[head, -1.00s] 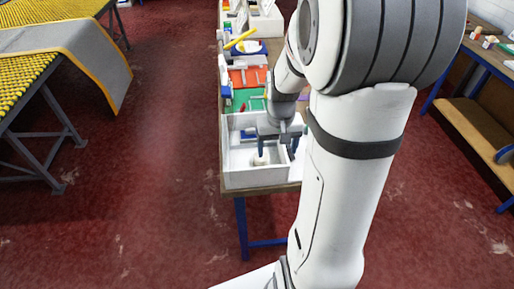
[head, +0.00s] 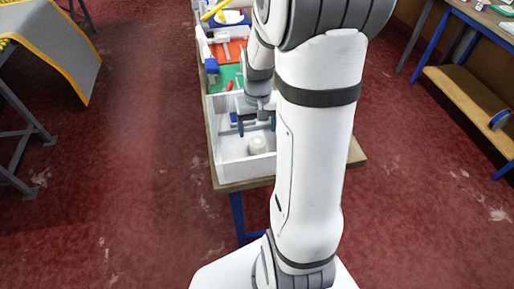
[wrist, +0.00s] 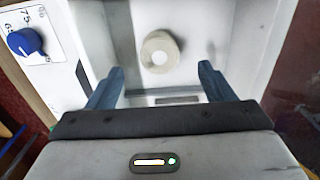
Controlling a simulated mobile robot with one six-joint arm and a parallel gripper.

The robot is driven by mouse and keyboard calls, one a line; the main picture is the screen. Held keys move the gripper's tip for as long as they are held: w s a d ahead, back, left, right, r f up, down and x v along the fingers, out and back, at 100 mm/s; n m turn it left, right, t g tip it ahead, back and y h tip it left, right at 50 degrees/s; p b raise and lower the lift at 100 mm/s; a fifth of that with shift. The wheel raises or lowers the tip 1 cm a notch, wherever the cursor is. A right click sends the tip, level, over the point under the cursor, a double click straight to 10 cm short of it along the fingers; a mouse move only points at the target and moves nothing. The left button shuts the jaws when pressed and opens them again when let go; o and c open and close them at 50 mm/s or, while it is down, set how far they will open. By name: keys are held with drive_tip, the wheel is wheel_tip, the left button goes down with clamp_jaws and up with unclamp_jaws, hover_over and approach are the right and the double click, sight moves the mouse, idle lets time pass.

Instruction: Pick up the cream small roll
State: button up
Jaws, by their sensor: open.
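The cream small roll (head: 257,144) stands in the near part of a white open-topped box (head: 246,172). In the wrist view the roll (wrist: 160,52) shows from above as a pale ring with a white centre. My gripper (head: 257,126) is open and empty over the box, just behind the roll in the head view. In the wrist view my gripper (wrist: 161,70) has its two blue-grey fingertips apart, one to each side and short of the roll. The roll lies between their lines, and no contact shows.
The box walls stand close around the roll. Behind the box are a green mat (head: 226,76), an orange mat (head: 236,51) and small tools. A blue knob (wrist: 25,41) on a white panel is at the wrist view's left.

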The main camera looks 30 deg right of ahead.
sight(258, 141)
drive_tip(key=shift+w+d+f+p, duration=0.1)
drive_tip(key=shift+f+p, duration=0.1)
drive_tip(key=shift+f, duration=1.9)
drive_tip(key=shift+w+d+f+p, duration=0.1)
drive_tip(key=shift+f+p, duration=0.1)
drive_tip(key=shift+f, duration=1.9)
drive_tip(key=shift+c, duration=0.4)
drive_tip(key=c, duration=1)
